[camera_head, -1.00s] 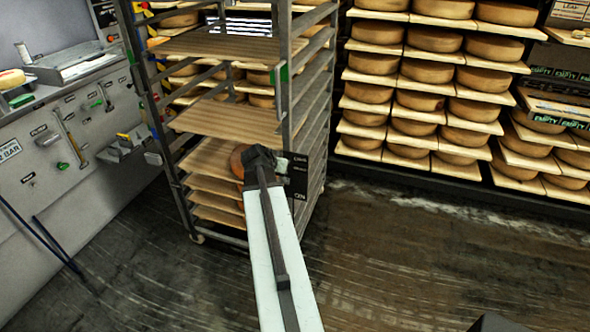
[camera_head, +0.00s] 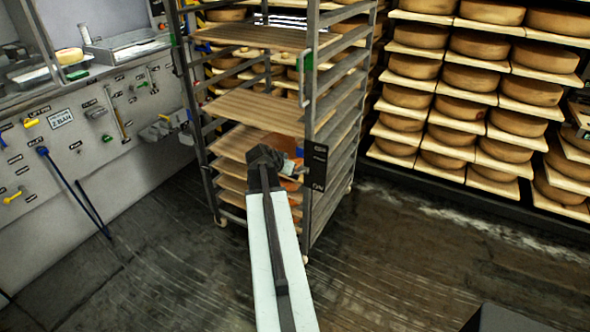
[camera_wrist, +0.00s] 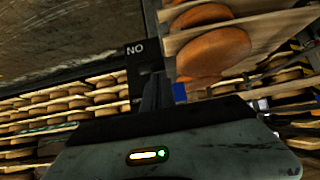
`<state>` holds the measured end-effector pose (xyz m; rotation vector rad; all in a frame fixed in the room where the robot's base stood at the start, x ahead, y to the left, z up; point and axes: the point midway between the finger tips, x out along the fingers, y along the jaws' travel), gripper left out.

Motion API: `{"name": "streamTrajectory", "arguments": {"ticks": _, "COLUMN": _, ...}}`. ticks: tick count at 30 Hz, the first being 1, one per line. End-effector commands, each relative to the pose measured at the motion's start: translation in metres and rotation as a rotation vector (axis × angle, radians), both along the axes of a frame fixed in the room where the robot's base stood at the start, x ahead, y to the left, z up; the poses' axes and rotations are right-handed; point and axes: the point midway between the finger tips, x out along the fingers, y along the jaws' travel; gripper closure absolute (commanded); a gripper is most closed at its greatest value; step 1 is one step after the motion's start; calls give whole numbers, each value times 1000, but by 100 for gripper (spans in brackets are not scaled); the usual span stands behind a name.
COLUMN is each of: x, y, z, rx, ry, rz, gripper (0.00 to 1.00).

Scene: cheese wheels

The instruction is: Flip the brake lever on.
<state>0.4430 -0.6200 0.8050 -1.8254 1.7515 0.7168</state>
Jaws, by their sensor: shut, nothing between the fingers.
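A black plate (camera_head: 318,165) is fixed to the front right post of the wheeled metal rack (camera_head: 308,75). In the wrist view this plate (camera_wrist: 140,50) appears upside down, with white letters that read as ON when turned over. I cannot clearly make out a brake lever on it. My gripper (camera_head: 265,157) is shut and empty, to the left of the plate in the head view, in front of the rack's lower shelves. Its dark fingers (camera_wrist: 157,92) show in the wrist view close to the plate; I cannot tell if they touch it.
Orange cheese wheels (camera_wrist: 213,50) lie on the rack's shelves behind my gripper. A wall panel (camera_head: 85,130) with several coloured handles stands at left. Full cheese shelves (camera_head: 470,85) line the right.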

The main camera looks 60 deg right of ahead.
Motion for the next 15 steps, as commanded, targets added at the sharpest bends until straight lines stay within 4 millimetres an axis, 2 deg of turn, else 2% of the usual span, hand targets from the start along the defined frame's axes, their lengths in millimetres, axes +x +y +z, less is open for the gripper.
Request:
{"name": "streamTrajectory", "arguments": {"ticks": 6, "x": -14, "y": 0, "z": -17, "rx": -1, "ry": 1, "rz": -21, "gripper": 100}}
{"name": "streamTrajectory", "arguments": {"ticks": 15, "x": -20, "y": 5, "z": -35, "rx": 7, "ry": -1, "rz": -33, "gripper": 100}}
